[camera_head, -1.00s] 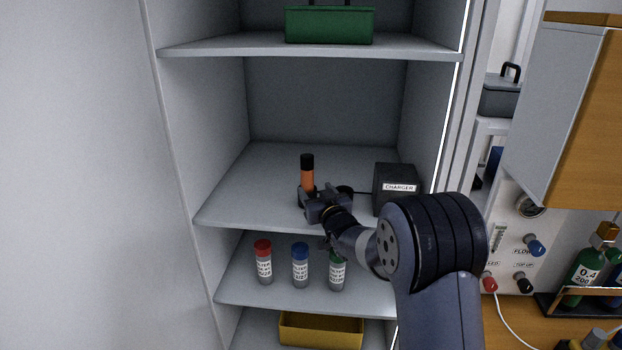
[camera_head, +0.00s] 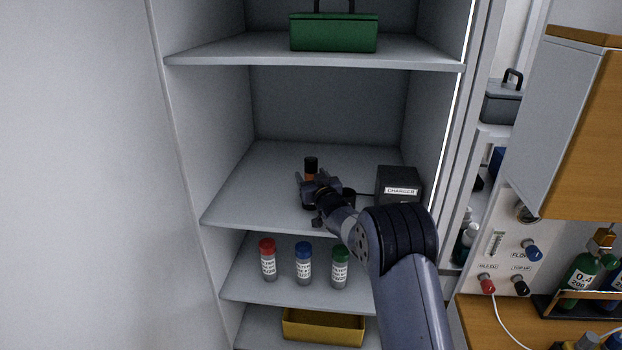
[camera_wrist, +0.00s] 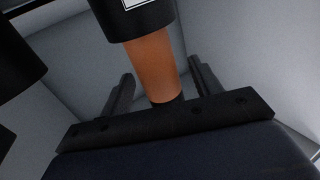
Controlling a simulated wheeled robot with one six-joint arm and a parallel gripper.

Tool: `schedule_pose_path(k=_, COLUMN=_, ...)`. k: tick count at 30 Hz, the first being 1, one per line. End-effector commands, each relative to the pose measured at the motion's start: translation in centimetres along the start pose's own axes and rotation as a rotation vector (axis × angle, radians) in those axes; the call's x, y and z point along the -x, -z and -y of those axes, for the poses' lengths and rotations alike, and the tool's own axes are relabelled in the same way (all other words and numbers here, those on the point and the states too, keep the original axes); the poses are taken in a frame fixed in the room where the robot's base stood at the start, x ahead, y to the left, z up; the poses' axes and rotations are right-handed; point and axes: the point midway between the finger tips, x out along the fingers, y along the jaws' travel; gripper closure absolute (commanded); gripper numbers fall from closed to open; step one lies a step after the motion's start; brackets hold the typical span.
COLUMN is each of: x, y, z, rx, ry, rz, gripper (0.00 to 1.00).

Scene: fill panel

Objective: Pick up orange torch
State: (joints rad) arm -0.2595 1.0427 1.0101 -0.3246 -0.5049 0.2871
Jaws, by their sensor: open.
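The orange torch (camera_head: 310,176) with black ends stands upright on the middle shelf, partly hidden behind my gripper in the head view. In the wrist view the torch (camera_wrist: 153,62) shows large, its orange body running between my two fingers, with a thick black end with a white label at the top of the picture. My gripper (camera_head: 313,186) is open, with one finger on each side of the torch. In the wrist view my gripper (camera_wrist: 158,92) shows gaps between both fingers and the torch.
A black charger box (camera_head: 398,186) stands right of the torch on the same shelf (camera_head: 255,205). Red, blue and green capped bottles (camera_head: 303,264) stand on the shelf below. A green box (camera_head: 333,33) is on the shelf above. The shelf left of the torch is clear.

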Motion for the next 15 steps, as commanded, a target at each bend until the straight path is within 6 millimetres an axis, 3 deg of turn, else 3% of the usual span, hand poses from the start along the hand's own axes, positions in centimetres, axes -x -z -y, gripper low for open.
schedule_pose_path(k=11, x=-0.82, y=-0.08, z=0.03, rx=0.000, ry=0.000, rz=0.001, gripper=0.40)
schedule_pose_path(k=15, x=-0.81, y=-0.06, z=0.02, rx=0.001, ry=0.000, rz=0.001, gripper=0.50)
